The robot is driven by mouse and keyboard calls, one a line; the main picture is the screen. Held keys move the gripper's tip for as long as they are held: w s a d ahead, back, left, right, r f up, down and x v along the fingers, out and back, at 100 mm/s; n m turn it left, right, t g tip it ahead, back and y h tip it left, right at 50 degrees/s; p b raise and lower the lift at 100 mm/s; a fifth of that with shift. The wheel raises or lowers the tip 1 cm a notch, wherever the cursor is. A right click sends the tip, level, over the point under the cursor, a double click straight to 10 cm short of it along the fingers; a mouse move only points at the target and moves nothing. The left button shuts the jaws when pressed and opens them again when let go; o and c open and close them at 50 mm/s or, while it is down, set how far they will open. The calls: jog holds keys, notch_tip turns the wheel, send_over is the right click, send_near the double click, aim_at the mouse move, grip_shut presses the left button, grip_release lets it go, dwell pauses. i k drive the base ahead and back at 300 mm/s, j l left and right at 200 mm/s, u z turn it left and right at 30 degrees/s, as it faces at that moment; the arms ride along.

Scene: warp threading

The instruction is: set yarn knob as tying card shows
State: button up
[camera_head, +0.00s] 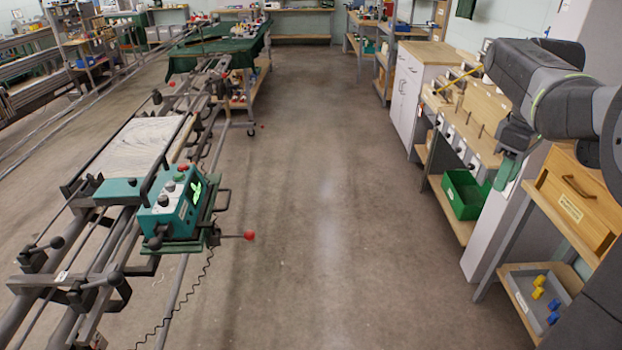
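A teal control box (172,208) sits on the rail frame at left. Its sloped top carries a few small round knobs (169,186), a red button (183,168) and a lit green display (197,190). I cannot tell which knob is the yarn knob, nor read where any knob points. No tying card can be made out with certainty. My dark grey arm reaches in from the right edge. My gripper (513,142) seems to hang at its end over the right-hand bench, far from the control box; its fingers are too unclear to tell open from shut.
Clear floor (320,200) runs between the two sides. A lever with a red ball (249,235) sticks into the aisle from the box. At right stand a wooden bench (475,110), a green bin (466,194), a wooden drawer (577,198) and a grey tray (522,287) with blue and yellow pieces.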

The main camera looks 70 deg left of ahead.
aim_at(163, 201)
jog(key=u, duration=1.85)
jog(key=i+j+u, duration=0.5)
jog(key=i+j, duration=0.25)
